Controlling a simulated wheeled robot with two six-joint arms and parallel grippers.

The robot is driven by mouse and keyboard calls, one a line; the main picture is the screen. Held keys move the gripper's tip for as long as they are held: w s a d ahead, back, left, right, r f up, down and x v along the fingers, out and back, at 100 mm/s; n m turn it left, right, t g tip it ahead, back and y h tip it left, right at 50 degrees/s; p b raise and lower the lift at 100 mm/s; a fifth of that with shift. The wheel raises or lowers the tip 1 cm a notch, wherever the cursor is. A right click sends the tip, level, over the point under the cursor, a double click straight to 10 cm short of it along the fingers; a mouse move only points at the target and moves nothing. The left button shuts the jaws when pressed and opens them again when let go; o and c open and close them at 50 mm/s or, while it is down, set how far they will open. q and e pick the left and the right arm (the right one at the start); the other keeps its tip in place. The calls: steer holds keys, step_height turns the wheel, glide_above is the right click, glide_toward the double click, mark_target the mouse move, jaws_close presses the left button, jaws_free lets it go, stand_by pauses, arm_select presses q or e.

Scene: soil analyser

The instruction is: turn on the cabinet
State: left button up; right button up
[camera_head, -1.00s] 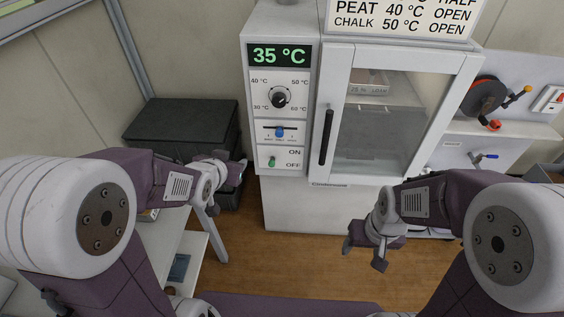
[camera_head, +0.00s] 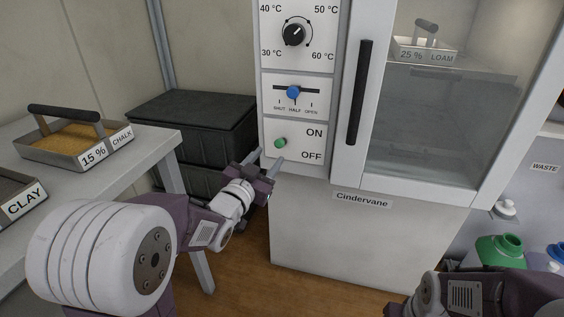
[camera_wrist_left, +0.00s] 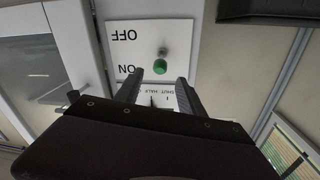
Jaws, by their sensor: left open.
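The white cabinet (camera_head: 368,222) stands ahead, labelled Cindervane, with a control panel left of its glass door. A green-tipped switch (camera_head: 280,142) sits low on the panel beside the words ON and OFF. In the left wrist view the picture is upside down, and the green tip (camera_wrist_left: 160,67) lies on the ON side of its mount. My left gripper (camera_head: 266,162) is open and empty, just below and in front of the switch. Its fingers (camera_wrist_left: 158,82) point at the panel on either side of the switch's line; contact cannot be told. My right gripper is out of view.
A blue slider (camera_head: 293,93) and a black dial (camera_head: 294,34) sit above the switch. The door handle (camera_head: 359,92) is to the right. A black crate (camera_head: 190,120) and a table with a chalk tray (camera_head: 62,143) stand left.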

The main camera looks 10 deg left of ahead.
mark_target(278, 142)
arm_select(q)
steer(key=w+b, duration=0.1)
steer(key=w, duration=0.1)
steer(key=w+b, duration=0.1)
steer(key=w, duration=0.2)
steer(key=w+d, duration=0.1)
steer(key=w, duration=0.2)
steer(key=shift+w+b, duration=0.2)
steer(key=shift+b, duration=0.2)
steer(key=shift+w+d+r, duration=0.1)
steer(key=shift+w, duration=0.2)
steer(key=shift+c, duration=0.3)
jaws_close()
steer(key=r+g+p, duration=0.1)
steer(key=p, duration=0.5)
steer(key=shift+w+r, duration=0.1)
steer(key=shift+r, duration=0.1)
steer(key=shift+f+g+p, duration=0.15)
steer(key=shift+g+p, duration=0.15)
steer(key=shift+g, duration=0.1)
steer(key=shift+f, duration=0.25)
